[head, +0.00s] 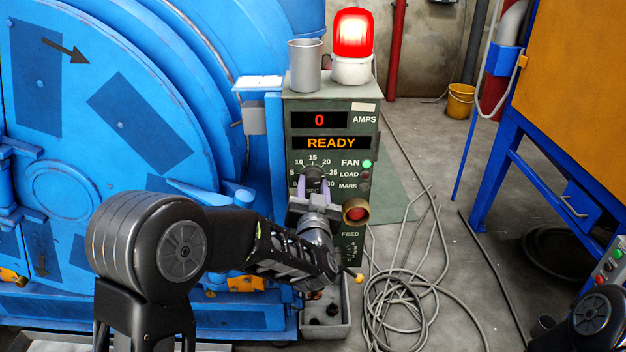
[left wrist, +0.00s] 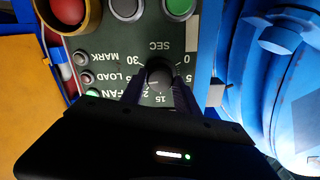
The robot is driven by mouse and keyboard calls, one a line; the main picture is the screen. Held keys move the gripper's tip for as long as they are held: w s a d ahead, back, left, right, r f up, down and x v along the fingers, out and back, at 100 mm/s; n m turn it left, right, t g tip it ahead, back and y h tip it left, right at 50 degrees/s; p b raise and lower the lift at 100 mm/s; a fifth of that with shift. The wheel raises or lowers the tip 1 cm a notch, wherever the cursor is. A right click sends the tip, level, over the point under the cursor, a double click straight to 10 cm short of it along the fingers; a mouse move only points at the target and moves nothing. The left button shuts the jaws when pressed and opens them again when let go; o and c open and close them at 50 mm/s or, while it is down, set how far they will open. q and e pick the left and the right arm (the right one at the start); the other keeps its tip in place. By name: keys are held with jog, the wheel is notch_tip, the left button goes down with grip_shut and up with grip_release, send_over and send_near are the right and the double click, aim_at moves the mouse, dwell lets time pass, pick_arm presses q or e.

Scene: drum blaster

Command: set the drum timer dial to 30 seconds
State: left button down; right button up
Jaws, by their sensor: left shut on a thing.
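The timer dial (head: 314,175) is a dark round knob on the green-grey control panel (head: 298,219), with a printed scale from 0 to 30 SEC around it. My left gripper (head: 315,186) is shut on the dial, one finger on each side of the knob. In the left wrist view the panel appears upside down, and the dial (left wrist: 160,71) sits between the dark fingers (left wrist: 159,91). The 0 and 30 marks show beside it. The fingers hide part of the scale, and I cannot tell where the knob points. My right gripper is not in view.
The panel displays read 0 AMPS and READY (head: 331,143). A red button (head: 356,211) is close right of my gripper. A metal cup (head: 305,66) and a lit red beacon (head: 353,34) stand on top. The blue drum (head: 130,95) is at left; loose cables (head: 400,290) lie on the floor.

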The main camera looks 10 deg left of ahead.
pick_arm(q)
jog(key=m+p, duration=0.2)
jog(key=m, duration=0.1)
jog(key=shift+d+m, duration=0.1)
jog(key=shift+m, duration=0.3)
jog(key=shift+f+m+p, duration=0.1)
jog(key=shift+m+p, duration=0.95)
jog(key=shift+m, duration=0.55)
jog(key=c, duration=0.9)
grip_release()
jog(key=v, duration=0.7)
jog(key=shift+s, duration=0.4)
